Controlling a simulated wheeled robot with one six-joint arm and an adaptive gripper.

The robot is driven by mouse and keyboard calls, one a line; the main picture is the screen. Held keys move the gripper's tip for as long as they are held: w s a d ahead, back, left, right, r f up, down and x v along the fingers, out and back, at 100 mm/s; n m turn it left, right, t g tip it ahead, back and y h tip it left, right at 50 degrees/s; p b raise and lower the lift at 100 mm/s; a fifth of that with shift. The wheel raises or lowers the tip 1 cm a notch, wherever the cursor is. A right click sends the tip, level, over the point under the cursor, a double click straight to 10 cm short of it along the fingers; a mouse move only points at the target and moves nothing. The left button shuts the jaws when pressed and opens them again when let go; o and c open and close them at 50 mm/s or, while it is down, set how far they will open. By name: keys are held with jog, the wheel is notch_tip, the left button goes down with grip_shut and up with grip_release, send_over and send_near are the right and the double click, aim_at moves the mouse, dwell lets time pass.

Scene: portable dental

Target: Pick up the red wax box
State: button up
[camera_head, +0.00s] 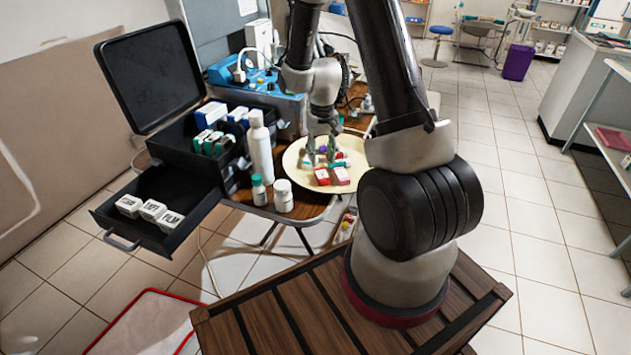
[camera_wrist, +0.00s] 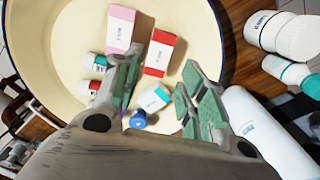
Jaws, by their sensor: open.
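The red wax box (camera_head: 322,177), red with a white label face, lies in a round cream basin (camera_head: 300,185) on the table. In the wrist view the red wax box (camera_wrist: 161,53) lies just beyond and between my fingertips, beside a pink box (camera_wrist: 124,27). The pink box is also in the head view (camera_head: 342,177), to the right of the red one. My gripper (camera_head: 322,148) points down over the basin.
Small teal-capped and blue-capped bottles (camera_wrist: 155,97) lie in the basin near the fingers. A tall white bottle (camera_head: 260,148) and two smaller bottles (camera_head: 283,195) stand left of the basin. A black case (camera_head: 180,150) with an open drawer stands farther left.

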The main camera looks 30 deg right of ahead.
aim_at(322, 174)
notch_tip(322, 174, down, 7)
jog(key=shift+s+f, duration=0.1)
dwell(0.3)
jog(key=shift+d, duration=0.1)
jog(key=c, duration=0.7)
